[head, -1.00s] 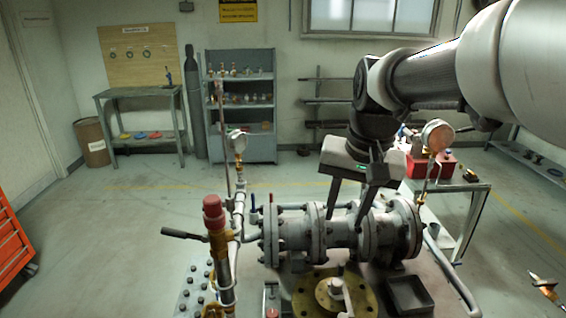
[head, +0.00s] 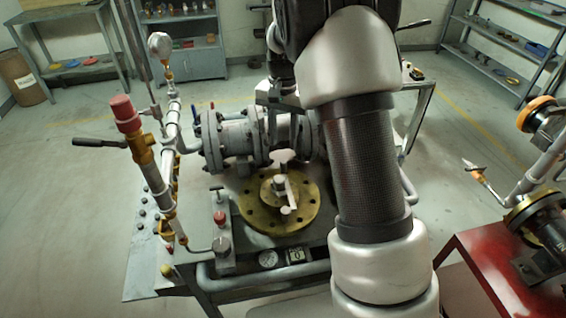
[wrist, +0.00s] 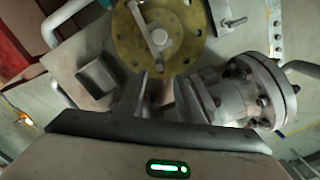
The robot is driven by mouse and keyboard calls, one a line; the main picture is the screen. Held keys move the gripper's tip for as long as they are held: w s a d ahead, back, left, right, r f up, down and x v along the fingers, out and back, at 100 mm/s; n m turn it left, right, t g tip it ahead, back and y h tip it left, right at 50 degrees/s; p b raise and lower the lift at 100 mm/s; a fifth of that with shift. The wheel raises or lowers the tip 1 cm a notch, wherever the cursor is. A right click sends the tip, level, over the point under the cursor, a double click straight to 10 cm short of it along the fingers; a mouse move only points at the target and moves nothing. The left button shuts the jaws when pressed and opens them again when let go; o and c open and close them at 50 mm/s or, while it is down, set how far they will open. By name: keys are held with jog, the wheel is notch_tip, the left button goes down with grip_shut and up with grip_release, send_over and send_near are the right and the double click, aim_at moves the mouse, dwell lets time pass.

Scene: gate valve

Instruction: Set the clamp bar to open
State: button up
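The clamp bar (head: 291,199) is a short pale grey bar with rounded ends, fixed by its hub on a round brass flange (head: 255,221). In the wrist view the bar (wrist: 140,20) lies at a slant across the brass disc (wrist: 188,50), near the top of the picture. My gripper (wrist: 163,76) is open with nothing between its fingers. Its fingertips are apart from the bar, just short of the disc's rim in the picture. In the head view my gripper is largely hidden behind my arm.
A flanged grey pipe (head: 238,137) stands behind the brass flange. A gauge post with a red cap (head: 124,113) and a side lever (head: 98,142) rises at left. A small square tray (wrist: 98,78) sits beside the disc. A red bench (head: 480,268) with a valve is at right.

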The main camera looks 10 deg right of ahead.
aim_at(284, 162)
notch_tip(284, 162, down, 10)
jog(key=shift+r, duration=0.1)
jog(key=shift+c, duration=0.4)
grip_shut()
